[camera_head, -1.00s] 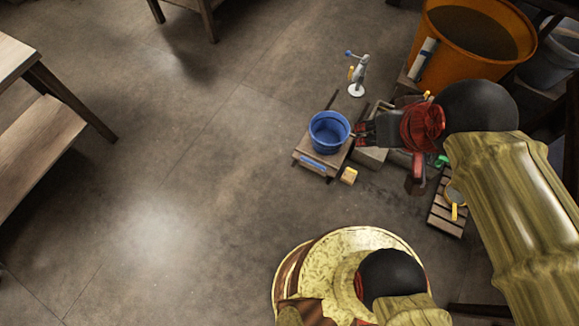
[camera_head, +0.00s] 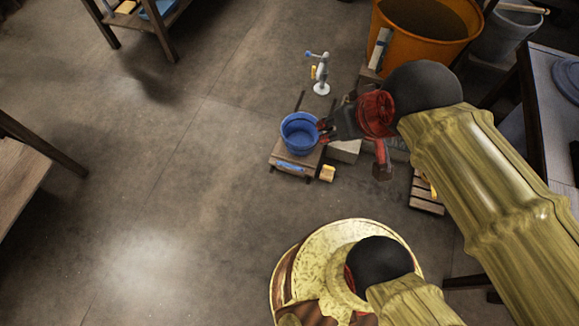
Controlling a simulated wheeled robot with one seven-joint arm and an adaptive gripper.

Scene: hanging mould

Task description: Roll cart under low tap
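A small wooden cart (camera_head: 283,166) stands on the floor near the middle, carrying a blue bucket (camera_head: 297,138). A blue strip (camera_head: 290,167) lies along its front edge. The low tap (camera_head: 321,75), a pale post with a blue handle on a round foot, stands behind the cart and slightly right. The bucket is apart from the tap. My gripper (camera_head: 323,131) is at the bucket's right side, its dark fingertips at or very near the rim. Whether they touch or grip anything is unclear. The arm hides what lies under the gripper.
A large orange tub (camera_head: 425,30) stands at the back right. Grey blocks (camera_head: 345,151) and a slatted wooden rack (camera_head: 426,193) lie right of the cart. Open floor (camera_head: 190,200) stretches left, with wooden tables beyond.

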